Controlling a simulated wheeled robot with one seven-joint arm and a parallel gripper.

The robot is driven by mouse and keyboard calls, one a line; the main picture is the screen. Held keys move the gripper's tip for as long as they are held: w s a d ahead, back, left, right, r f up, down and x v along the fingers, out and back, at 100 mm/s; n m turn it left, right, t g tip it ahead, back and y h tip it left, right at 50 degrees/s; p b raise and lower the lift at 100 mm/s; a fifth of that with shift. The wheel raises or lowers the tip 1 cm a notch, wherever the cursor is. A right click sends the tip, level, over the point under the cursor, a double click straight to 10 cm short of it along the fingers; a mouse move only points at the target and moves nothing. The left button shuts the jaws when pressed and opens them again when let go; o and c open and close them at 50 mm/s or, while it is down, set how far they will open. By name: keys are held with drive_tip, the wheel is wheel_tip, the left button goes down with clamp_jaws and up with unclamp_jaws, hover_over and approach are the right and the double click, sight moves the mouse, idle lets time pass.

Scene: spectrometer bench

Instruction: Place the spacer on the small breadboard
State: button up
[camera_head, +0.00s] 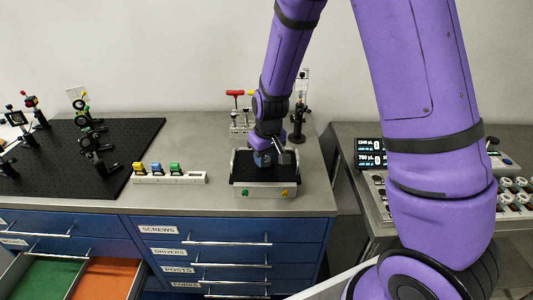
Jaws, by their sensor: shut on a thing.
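My gripper (267,162) points down over a small black-topped unit, which looks like the small breadboard (242,180). This unit has a pale front edge with a green and a yellow knob, and it stands near the front of the grey bench. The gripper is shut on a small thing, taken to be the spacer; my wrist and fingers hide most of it. A blue-grey patch shows at the jaws, but I cannot tell whether it is the spacer or part of the gripper. I cannot tell whether the held thing touches the black surface.
A large black breadboard (120,150) with optics mounts fills the bench's left. A white rack (170,178) with yellow, blue and green pieces lies left of the small unit. Posts and a red-handled tool (235,93) stand behind. An open drawer (75,277) juts out at lower left.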

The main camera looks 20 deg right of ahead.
drive_tip(key=shift+f, duration=0.3)
drive_tip(key=o, duration=0.9)
drive_tip(key=shift+r, duration=0.15)
wheel_tip(320, 180, up, 12)
drive_tip(key=s, duration=0.2)
drive_tip(key=shift+s+d+r+m+t, duration=0.55)
drive_tip(key=shift+s+d+r, duration=0.55)
drive_tip(key=shift+s+r, duration=2.35)
drive_tip(key=shift+s+d+r+m+t, duration=0.3)
drive_tip(key=shift+s+d+r+t, duration=0.6)
drive_tip(key=shift+s+r, duration=2.6)
drive_tip(key=shift+s+d+r+m+t, duration=0.45)
drive_tip(key=shift+s+d+r, duration=1.1)
drive_tip(key=shift+s, duration=3.55)
drive_tip(key=shift+a+r, duration=0.2)
drive_tip(key=shift+a, duration=0.05)
